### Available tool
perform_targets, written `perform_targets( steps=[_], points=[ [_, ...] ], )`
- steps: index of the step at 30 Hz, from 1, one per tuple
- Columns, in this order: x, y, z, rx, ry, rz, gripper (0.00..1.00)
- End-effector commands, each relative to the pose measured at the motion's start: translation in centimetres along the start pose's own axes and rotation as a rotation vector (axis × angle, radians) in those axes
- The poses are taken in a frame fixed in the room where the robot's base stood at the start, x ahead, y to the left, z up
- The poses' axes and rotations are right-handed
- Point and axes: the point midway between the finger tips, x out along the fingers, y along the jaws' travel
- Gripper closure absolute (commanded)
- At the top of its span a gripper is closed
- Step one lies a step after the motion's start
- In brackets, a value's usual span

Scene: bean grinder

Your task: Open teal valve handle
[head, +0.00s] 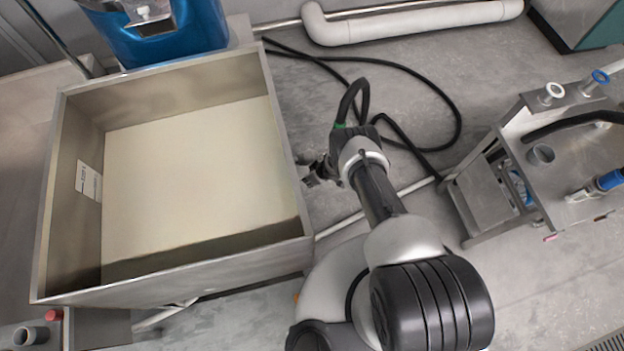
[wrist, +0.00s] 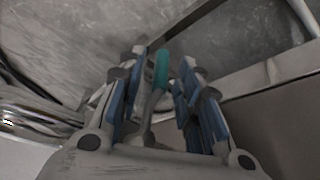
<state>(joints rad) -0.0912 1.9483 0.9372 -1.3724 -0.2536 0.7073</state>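The teal valve handle (wrist: 161,70) shows in the wrist view as a narrow upright bar with a grey metal lower part. It stands between the two blue-padded fingers of my gripper (wrist: 165,80), closer to the left finger. A gap shows between the handle and the right finger, so my gripper is open around it. Whether the left finger touches the handle, I cannot tell. In the head view my gripper (head: 314,173) is small and dark beside the right wall of the steel bin. The teal handle is hidden in that view.
The large open steel bin (head: 288,130) with a pale bottom stands left of my arm. A blue container (head: 165,35) is behind it. Black cable (head: 455,105) lies on the grey floor.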

Motion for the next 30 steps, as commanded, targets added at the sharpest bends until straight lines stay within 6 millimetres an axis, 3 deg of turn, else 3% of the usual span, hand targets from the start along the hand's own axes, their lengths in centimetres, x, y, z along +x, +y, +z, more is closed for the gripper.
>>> perform_targets(
  steps=[8, 22, 30],
  points=[
    [0.04, 0.01, -0.05, -0.001, 0.0, 0.0, 0.68],
    [0.04, 0.01, -0.04, -0.001, 0.0, 0.0, 0.99],
    [0.04, 0.01, -0.04, -0.001, 0.0, 0.0, 1.0]
  ],
)
